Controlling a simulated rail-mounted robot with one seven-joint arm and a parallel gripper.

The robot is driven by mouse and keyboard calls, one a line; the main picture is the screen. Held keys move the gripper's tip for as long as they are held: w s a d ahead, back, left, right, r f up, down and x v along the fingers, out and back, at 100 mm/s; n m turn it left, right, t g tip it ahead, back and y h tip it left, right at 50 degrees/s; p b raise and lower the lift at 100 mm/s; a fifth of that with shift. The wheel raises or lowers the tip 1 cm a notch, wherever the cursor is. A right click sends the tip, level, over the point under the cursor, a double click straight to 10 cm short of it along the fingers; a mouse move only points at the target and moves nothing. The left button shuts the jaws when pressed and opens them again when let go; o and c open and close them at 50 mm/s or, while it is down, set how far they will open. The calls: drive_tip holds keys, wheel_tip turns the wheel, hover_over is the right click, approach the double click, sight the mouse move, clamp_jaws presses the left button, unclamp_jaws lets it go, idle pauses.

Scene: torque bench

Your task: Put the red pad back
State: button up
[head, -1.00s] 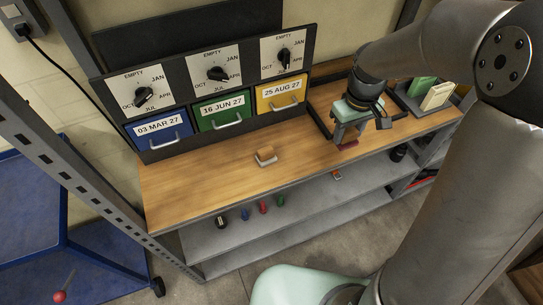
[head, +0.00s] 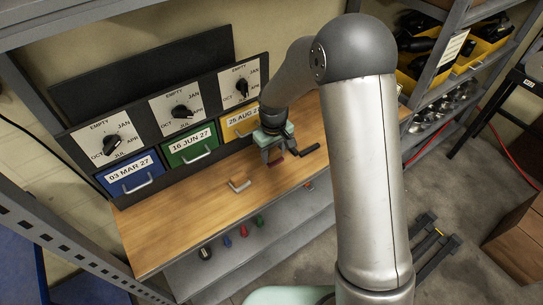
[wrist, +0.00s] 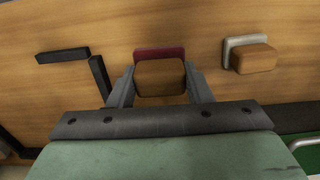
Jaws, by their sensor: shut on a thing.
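The red pad (wrist: 158,54) has a wooden block handle (wrist: 160,78) on it. My gripper (wrist: 159,84) is shut on this handle, one finger on each side, in the wrist view. In the head view my gripper (head: 276,156) points down over the right part of the wooden bench, with a bit of the red pad (head: 277,163) showing below it. I cannot tell whether the pad touches the bench. A grey pad with a similar wooden handle (wrist: 252,55) lies on the bench to the right in the wrist view; it also shows in the head view (head: 240,184), left of my gripper.
Black bars (wrist: 63,55) lie on the bench beside my gripper; one end (head: 308,151) shows in the head view. Blue, green (head: 190,145) and yellow drawers with dials above stand behind. Small coloured items sit on the shelf below. The bench's left part is clear.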

sight(272, 159)
drive_tip(key=shift+w+a+f, duration=0.2)
drive_tip(key=shift+a+f, duration=0.1)
drive_tip(key=shift+f, duration=0.15)
drive_tip(key=shift+f+p, duration=0.3)
drive_tip(key=shift+f, duration=1.2)
drive_tip(key=shift+f, duration=0.1)
drive_tip(key=shift+f+b, duration=0.2)
drive_tip(key=shift+b, duration=0.1)
drive_tip(key=o, duration=0.9)
drive_tip(key=shift+r, duration=0.1)
